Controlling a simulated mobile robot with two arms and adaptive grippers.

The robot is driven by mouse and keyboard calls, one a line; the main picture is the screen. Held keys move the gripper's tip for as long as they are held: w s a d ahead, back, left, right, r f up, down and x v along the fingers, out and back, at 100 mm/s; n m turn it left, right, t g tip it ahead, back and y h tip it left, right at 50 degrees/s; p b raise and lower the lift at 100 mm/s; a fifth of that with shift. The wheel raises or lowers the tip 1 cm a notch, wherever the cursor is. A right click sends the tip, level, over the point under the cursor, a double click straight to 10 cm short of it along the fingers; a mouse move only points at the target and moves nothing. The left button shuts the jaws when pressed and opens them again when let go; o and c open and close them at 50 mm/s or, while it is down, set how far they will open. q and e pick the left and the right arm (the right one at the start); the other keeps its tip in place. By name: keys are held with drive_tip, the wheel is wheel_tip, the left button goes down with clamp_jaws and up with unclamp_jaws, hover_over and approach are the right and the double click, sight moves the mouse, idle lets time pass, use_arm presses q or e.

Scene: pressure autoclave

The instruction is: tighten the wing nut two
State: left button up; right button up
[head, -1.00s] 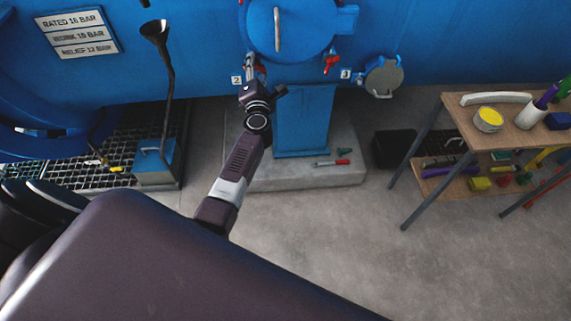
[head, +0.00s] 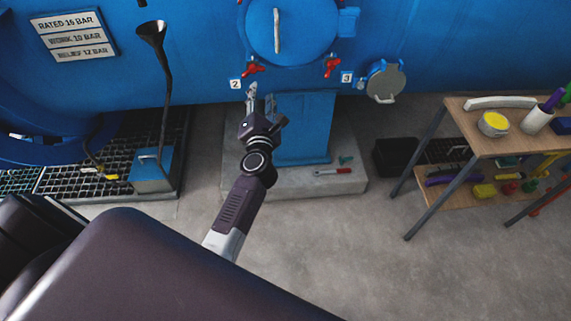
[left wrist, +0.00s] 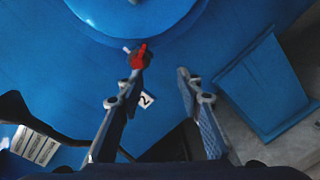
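Wing nut two (head: 252,69) is red and sits on the lower left rim of the round blue hatch (head: 290,28), beside the white "2" label (head: 236,84). My left gripper (head: 261,94) is just below it in the head view, apart from it. In the left wrist view, wing nut two (left wrist: 140,57) is beyond the tip of the left finger, off to the left of the gap. The left gripper's fingers (left wrist: 159,75) are spread with nothing between them. The "2" label (left wrist: 147,99) shows between the fingers. My right gripper is not in view.
A second red wing nut (head: 332,67) is on the hatch's lower right by the "3" label (head: 346,77). A blue pedestal (head: 303,130) stands below the hatch. A wooden table (head: 470,128) is at right. The floor between is clear.

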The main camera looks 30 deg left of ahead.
use_arm(q)
drive_tip(key=s+d+f+m+h+p, duration=0.1)
drive_tip(key=s+d+f+m+h, duration=0.1)
drive_tip(key=f+m, duration=0.3)
drive_tip(key=s+d+f+m+g+h+p, duration=0.1)
drive_tip(key=s+d+f+m+h, duration=0.1)
drive_tip(key=d+f+m, duration=0.3)
drive_tip(key=s+d+f+m+h+p, duration=0.1)
drive_tip(key=d+f+m+h, duration=0.1)
drive_tip(key=f+m, duration=0.3)
wheel_tip(320, 180, down, 5)
drive_tip(key=shift+s+d+r, duration=0.1)
drive_tip(key=shift+s+d, duration=0.3)
drive_tip(key=shift+d, duration=0.35)
